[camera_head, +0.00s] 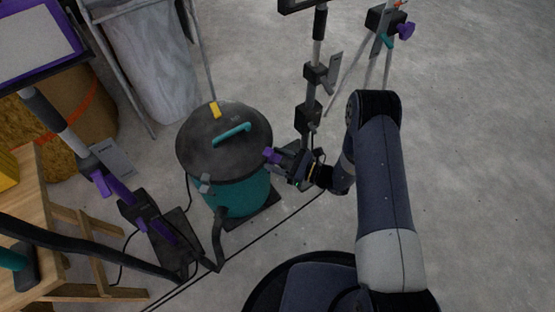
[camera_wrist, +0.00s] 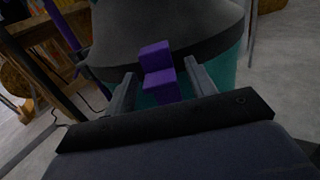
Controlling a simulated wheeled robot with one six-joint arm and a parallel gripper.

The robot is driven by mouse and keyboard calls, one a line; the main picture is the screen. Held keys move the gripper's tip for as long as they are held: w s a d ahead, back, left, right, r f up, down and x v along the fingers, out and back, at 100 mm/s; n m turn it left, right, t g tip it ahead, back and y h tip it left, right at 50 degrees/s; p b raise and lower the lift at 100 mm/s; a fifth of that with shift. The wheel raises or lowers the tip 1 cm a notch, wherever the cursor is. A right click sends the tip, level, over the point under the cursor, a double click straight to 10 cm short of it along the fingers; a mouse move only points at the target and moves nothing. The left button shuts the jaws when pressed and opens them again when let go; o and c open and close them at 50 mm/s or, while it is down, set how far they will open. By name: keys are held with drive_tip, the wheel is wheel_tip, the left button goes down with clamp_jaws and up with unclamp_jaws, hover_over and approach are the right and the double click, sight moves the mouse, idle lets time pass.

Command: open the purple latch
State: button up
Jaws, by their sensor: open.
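The purple latch (camera_head: 271,155) is on the rim of a drum-shaped vacuum (camera_head: 236,192) with a teal body and a dark grey lid. My gripper (camera_head: 285,160) is right at the latch, on the side of the vacuum nearest my arm. In the wrist view the purple latch (camera_wrist: 158,72) looks like a stepped block against the lid edge. My open gripper (camera_wrist: 158,88) has one finger on each side of its lower part, with gaps visible. Whether the fingers touch it cannot be told.
The lid has a teal handle (camera_head: 231,133) and a yellow tab (camera_head: 215,110). A black hose (camera_head: 217,240) and cables lie on the floor. A purple-and-black stand (camera_head: 150,215) and a wooden bench (camera_head: 45,235) are left. Open floor (camera_head: 480,190) lies right.

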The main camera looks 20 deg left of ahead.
drive_tip(key=shift+c, duration=0.4)
clamp_jaws()
